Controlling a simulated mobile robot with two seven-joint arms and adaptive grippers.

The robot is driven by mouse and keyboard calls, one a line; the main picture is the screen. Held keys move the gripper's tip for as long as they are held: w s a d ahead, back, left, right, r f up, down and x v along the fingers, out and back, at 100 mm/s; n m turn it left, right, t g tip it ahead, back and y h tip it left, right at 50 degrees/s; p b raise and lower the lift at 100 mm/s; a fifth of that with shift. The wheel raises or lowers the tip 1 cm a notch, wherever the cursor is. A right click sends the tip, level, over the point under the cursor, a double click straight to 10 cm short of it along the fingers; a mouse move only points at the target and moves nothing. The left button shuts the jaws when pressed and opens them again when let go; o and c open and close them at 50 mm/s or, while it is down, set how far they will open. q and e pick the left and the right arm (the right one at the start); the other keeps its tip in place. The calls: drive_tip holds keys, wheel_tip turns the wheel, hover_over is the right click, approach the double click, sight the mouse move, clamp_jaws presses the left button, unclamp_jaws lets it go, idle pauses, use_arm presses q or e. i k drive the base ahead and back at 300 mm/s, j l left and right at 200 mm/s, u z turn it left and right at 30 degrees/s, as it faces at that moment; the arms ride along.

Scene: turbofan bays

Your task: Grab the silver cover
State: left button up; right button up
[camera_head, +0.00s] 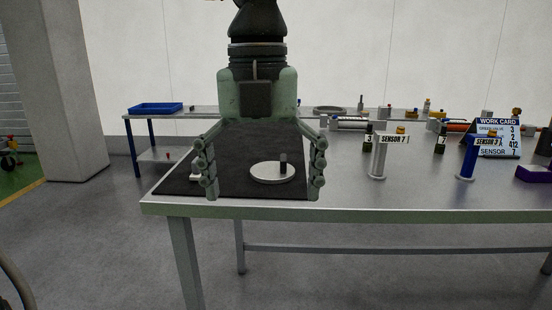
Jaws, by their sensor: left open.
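The silver cover (263,175), a pale round disc with a dark upright knob, lies flat on a dark mat (235,190) at the left end of the metal table. My left gripper (263,193) comes down from the top of the view with its fingers wide apart, one on each side of the cover in the picture. Nothing is held between the fingers. Whether the fingertips touch the mat or hang above it, I cannot tell. A small white thing is partly hidden behind the left finger. My right gripper is not in view.
Further right are a work card (497,138) and a purple block (535,174). A blue tray (156,108) sits on a back table. The table between mat and grey post is clear.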

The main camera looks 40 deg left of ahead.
sight(281, 171)
drive_tip(key=i+j, duration=0.8)
